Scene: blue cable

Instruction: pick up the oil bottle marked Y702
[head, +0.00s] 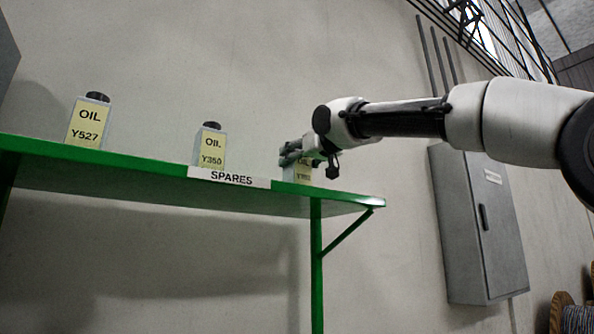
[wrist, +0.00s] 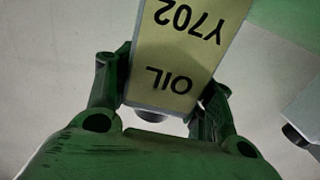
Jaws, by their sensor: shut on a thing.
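The oil bottle marked Y702 (wrist: 182,55) is upside down in the wrist view, with its yellow label facing the camera and its cap end toward my gripper. My gripper (wrist: 165,95) is shut on it, one finger on each side near the cap end. In the head view the bottle (head: 303,174) is at the right end of the green shelf, partly hidden by my gripper (head: 291,157); its code is too small to read there. I cannot tell whether its base touches the shelf.
On the green shelf (head: 130,165) stand the oil bottles Y527 (head: 87,122) and Y350 (head: 210,147), left of my gripper. A SPARES sign (head: 229,177) is on the shelf's front edge. A grey wall cabinet (head: 478,225) hangs at the right. The wall space above the shelf is clear.

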